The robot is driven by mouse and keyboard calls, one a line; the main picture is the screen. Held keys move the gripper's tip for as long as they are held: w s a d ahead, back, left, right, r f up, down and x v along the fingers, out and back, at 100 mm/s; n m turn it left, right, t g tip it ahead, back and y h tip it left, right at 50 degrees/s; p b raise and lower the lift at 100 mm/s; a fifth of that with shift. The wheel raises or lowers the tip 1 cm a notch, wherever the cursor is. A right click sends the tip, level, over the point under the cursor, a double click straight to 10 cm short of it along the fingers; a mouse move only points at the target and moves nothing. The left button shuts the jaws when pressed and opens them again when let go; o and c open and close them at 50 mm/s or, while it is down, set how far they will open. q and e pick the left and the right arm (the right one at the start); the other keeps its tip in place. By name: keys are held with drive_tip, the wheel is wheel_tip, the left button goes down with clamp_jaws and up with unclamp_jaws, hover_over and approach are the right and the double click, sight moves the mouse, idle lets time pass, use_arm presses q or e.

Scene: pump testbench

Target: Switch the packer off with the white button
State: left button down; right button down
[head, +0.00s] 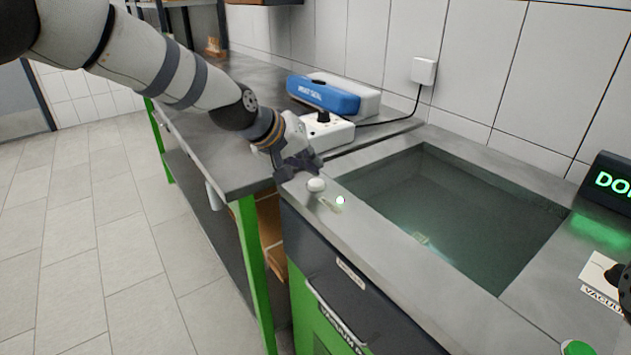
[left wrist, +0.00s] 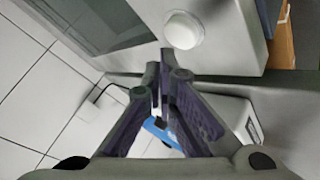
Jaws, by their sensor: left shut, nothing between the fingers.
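The white button (head: 316,185) is a round knob on the grey rim of the packer (head: 465,290), at the near left corner of its sunken chamber. It also shows in the left wrist view (left wrist: 184,30), just beyond the fingertips. My left gripper (head: 298,166) is shut and empty, just behind and left of the button in the head view. A small gap seems to lie between the fingers and the button; I cannot tell their height difference. In the left wrist view the closed fingertips (left wrist: 165,66) point toward the button. A small light (head: 340,200) glows beside the button.
A black display (head: 612,185) with green letters, cut off at "DO", stands at the right. A green button (head: 577,348) and a white box labelled VACUUM (head: 600,270) are near the right edge. A blue case (head: 323,95) and a white knobbed box (head: 328,130) stand behind my gripper.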

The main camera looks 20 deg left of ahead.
sight(312, 181)
use_arm(q)
drive_tip(key=shift+f, duration=0.1)
idle(0.4)
drive_tip(key=shift+f, duration=0.35)
